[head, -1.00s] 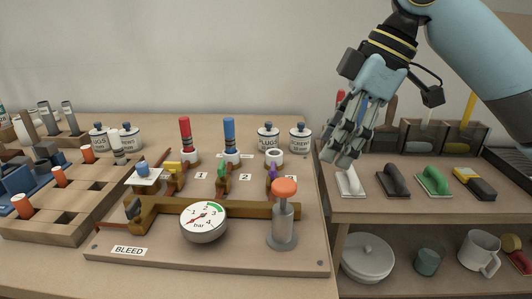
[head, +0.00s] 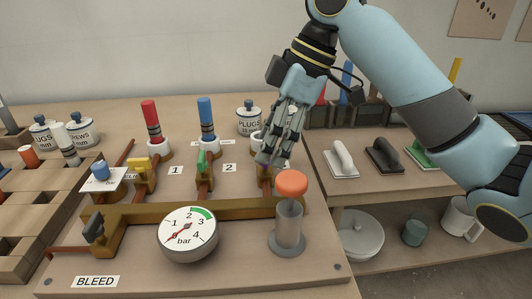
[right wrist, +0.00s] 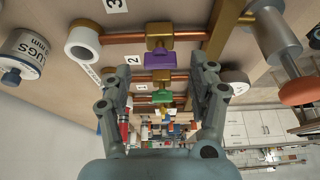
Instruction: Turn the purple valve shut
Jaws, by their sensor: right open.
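The purple valve (right wrist: 160,60) sits on a brass body on a copper pipe beside label 3 in the right wrist view. I cannot tell its exact turn angle. In the head view it is hidden behind my right gripper (head: 270,160). That gripper is open and empty, reaching down over the right side of the valve board (head: 330,285). In the right wrist view, the purple handle shows between and just past the fingertips of the right gripper (right wrist: 162,73), with no clear contact. My left gripper is in neither view.
The green valve (head: 202,162) and yellow valve (head: 142,165) stand left of the gripper. An orange-topped post (head: 291,184) stands close in front, and a pressure gauge (head: 188,235) is on the board. A jar (head: 249,120) stands behind. Trowels (head: 341,158) lie to the right.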

